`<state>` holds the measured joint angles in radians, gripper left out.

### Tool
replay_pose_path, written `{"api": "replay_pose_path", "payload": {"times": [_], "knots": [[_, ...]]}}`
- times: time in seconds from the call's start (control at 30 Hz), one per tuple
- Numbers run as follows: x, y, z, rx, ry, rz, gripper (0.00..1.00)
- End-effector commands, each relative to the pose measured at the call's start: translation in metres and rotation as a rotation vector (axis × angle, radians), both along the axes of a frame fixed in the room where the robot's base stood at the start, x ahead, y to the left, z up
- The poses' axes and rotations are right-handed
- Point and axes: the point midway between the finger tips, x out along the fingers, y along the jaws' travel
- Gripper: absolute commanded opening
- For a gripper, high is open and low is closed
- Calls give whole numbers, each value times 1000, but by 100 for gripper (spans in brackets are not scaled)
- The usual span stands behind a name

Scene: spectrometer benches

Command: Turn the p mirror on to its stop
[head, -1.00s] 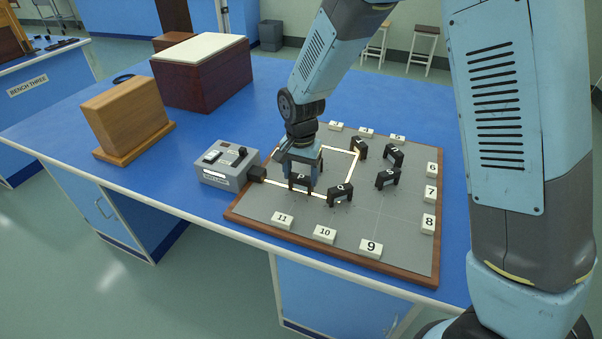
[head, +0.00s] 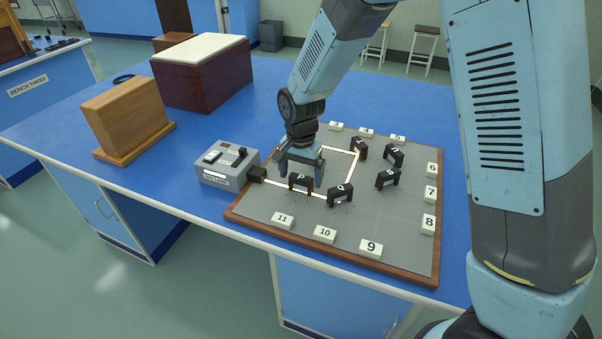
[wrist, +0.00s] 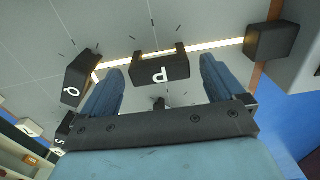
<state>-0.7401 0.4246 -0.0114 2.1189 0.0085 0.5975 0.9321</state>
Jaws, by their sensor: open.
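The p mirror is a small black block marked with a white P (wrist: 161,68). In the wrist view it lies between and just beyond my open fingers, with a bright beam line running past it. In the head view the p mirror (head: 300,182) stands on the grey board near its left side. My gripper (head: 302,174) is open above and behind it, and in the wrist view my gripper (wrist: 160,85) has nothing between its fingers. The Q mirror (wrist: 79,78) sits left of P in the wrist view and appears beside P in the head view (head: 340,195).
The beam source box (head: 226,165) with a black nozzle stands left of the board (head: 260,208). Other black mirrors (head: 387,178) stand to the right. Numbered white blocks (head: 283,220) line the edges. A wooden box (head: 125,115) stands farther left.

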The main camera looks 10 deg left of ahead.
Motion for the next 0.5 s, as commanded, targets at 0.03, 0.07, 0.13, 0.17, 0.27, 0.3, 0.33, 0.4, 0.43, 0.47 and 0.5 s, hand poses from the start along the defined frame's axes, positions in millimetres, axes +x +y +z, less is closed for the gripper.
{"api": "replay_pose_path", "payload": {"times": [0.03, 0.07, 0.13, 0.17, 0.27, 0.3, 0.33, 0.4, 0.43, 0.47, 0.5], "knots": [[0, 0, 0, 0, 0, 0, 96], [0, 0, 1, 0, 0, 0, 96], [0, 0, 5, 0, 0, 0, 96], [0, 0, 7, 1, 0, 0, 96], [1, 1, 19, 2, -2, 0, 96], [1, 0, 26, 3, -3, 0, 96], [1, 0, 32, 2, -4, 0, 96], [1, 1, 46, 3, -4, 0, 96], [1, 0, 52, 3, -3, 0, 96], [1, 0, 58, 3, -3, 0, 96], [1, 1, 66, 3, -4, 0, 96]]}}
